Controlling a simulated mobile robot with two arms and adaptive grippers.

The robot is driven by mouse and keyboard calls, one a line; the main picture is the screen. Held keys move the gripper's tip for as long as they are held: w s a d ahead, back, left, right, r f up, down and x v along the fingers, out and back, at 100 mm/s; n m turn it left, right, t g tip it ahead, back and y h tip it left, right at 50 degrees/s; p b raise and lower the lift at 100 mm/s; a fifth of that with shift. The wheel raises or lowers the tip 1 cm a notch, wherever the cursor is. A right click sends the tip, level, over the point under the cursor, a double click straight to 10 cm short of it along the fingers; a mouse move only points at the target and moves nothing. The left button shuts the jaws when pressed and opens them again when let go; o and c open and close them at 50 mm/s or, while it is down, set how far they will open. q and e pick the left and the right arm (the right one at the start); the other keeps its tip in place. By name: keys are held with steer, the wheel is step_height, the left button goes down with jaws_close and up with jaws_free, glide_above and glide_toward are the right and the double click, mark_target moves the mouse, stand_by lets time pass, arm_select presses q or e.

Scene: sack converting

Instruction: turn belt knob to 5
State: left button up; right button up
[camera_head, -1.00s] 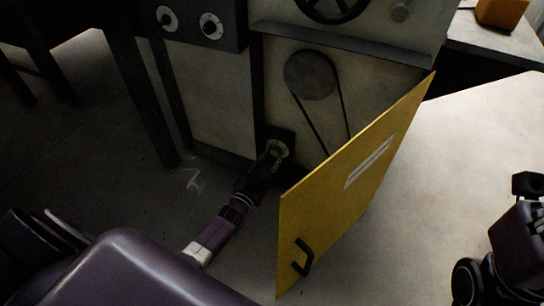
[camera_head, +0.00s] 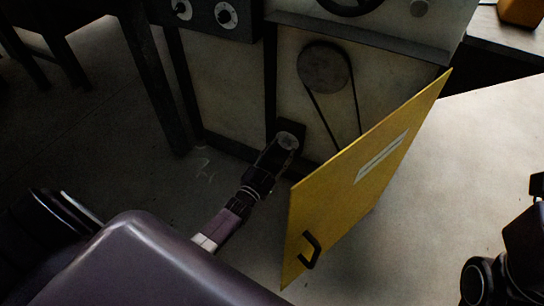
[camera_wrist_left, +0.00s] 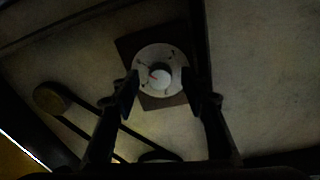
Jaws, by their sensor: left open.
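The belt knob (camera_head: 288,141) is a pale round dial on a dark square plate, low on the machine beside the open yellow door. In the left wrist view the knob (camera_wrist_left: 161,77) has a white centre with a red mark pointing up and left; small marks ring it, but their numbers are too small to read. My left gripper (camera_head: 277,153) is open in front of the knob. In the wrist view its two dark fingers stand left and right of the dial, with space between them and the white centre. Contact with the dial cannot be told.
The yellow door (camera_head: 350,190) with a black handle (camera_head: 310,251) stands open just right of my left gripper. A belt pulley (camera_head: 325,66) is above it. Two other dials (camera_head: 226,14) sit on the upper panel.

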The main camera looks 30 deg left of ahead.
arm_select(q)
steer(key=s, duration=1.1)
steer(key=shift+f, duration=0.3)
steer(key=shift+s, duration=0.1)
